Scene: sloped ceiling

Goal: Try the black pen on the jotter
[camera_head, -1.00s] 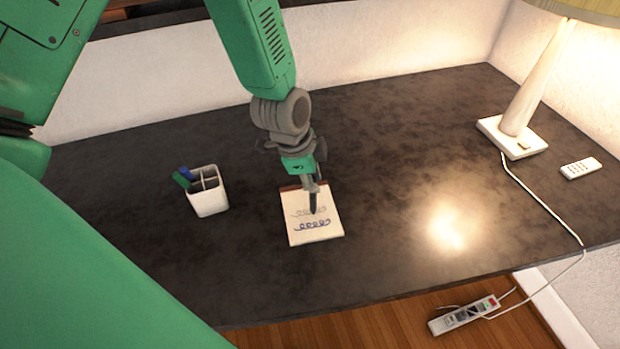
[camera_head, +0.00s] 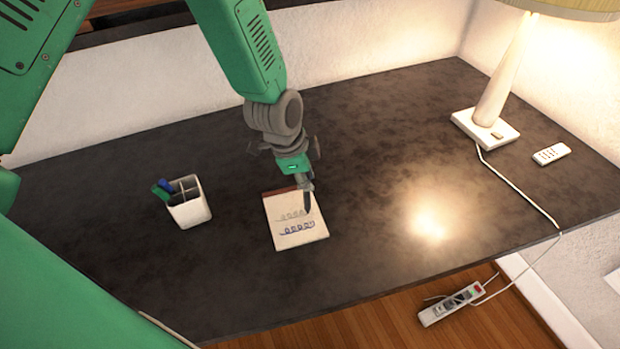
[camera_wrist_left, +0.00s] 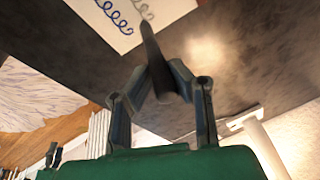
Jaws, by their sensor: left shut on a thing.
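My left gripper (camera_head: 305,184) is shut on a dark, slim black pen (camera_head: 308,203), held tip down over the right part of the jotter (camera_head: 303,238). The jotter is a white pad with a reddish-brown top edge, lying on the dark desk. It bears a row of grey loops and, below it, a row of blue loops. The pen's tip is near the right end of the grey row; I cannot tell if it touches the paper. In the left wrist view the pen (camera_wrist_left: 153,52) stands between the fingers, with the jotter (camera_wrist_left: 105,28) beyond. My right gripper is not in view.
A white pen cup (camera_head: 190,212) with a green and a blue pen stands left of the jotter. A lit lamp (camera_head: 488,128), its cord and a white remote (camera_head: 551,153) are at the right. A power strip (camera_head: 450,303) lies on the floor. The desk between is clear.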

